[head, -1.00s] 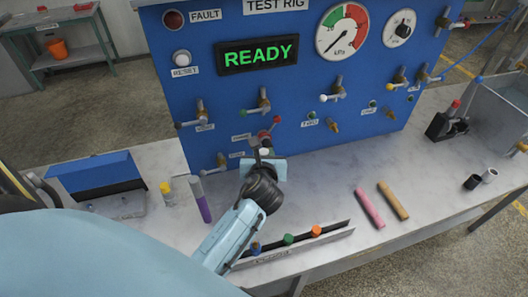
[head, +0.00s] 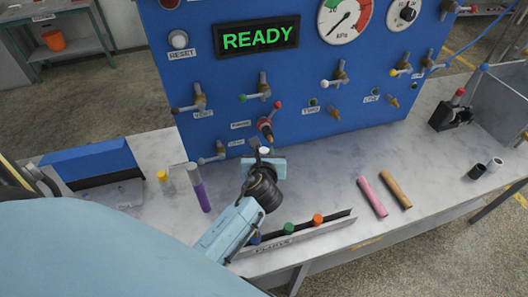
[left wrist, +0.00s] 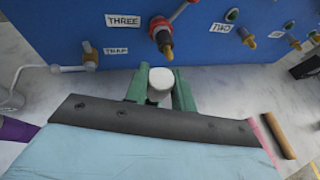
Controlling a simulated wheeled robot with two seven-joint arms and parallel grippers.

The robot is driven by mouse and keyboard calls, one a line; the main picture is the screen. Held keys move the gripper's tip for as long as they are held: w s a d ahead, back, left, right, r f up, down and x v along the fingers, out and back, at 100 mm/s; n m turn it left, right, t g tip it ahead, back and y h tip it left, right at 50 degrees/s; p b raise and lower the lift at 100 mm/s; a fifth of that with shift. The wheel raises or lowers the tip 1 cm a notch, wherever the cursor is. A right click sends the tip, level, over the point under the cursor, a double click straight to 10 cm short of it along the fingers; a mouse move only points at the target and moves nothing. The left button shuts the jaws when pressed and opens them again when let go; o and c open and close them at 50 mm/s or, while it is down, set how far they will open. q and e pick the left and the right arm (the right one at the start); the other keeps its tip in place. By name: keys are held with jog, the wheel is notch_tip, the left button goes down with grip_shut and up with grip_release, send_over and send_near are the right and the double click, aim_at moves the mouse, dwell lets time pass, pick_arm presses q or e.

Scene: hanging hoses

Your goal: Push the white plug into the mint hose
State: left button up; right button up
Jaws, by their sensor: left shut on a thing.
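My left gripper (head: 264,157) is in front of the blue test panel, low and above the bench. It is shut on the white plug (head: 265,150). In the left wrist view the plug (left wrist: 159,84) stands up between the two green fingers of the gripper (left wrist: 160,92). A fitting with a red ring (left wrist: 162,38), beside the label THREE, is on the panel beyond the plug and apart from it. In the head view the same fitting (head: 265,125) is just above the gripper. I cannot make out a mint hose in either view. My right gripper is not in view.
A grey plug rack (head: 330,227) with coloured plugs lies right of my left arm. A pink rod (head: 372,197) and a tan rod (head: 395,189) lie further right. Valves with ball-ended handles project from the panel (head: 300,95).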

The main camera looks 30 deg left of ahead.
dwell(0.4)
pick_arm(q)
jog(key=shift+p, duration=0.45)
jog(key=shift+p, duration=0.45)
dwell(0.9)
jog(key=shift+p, duration=0.3)
jog(key=shift+f+b, duration=1.1)
jog(key=shift+f, duration=0.8)
jog(key=o, duration=1.1)
jog(key=shift+c, duration=0.2)
jog(key=shift+s, duration=0.1)
jog(key=v, duration=1.3)
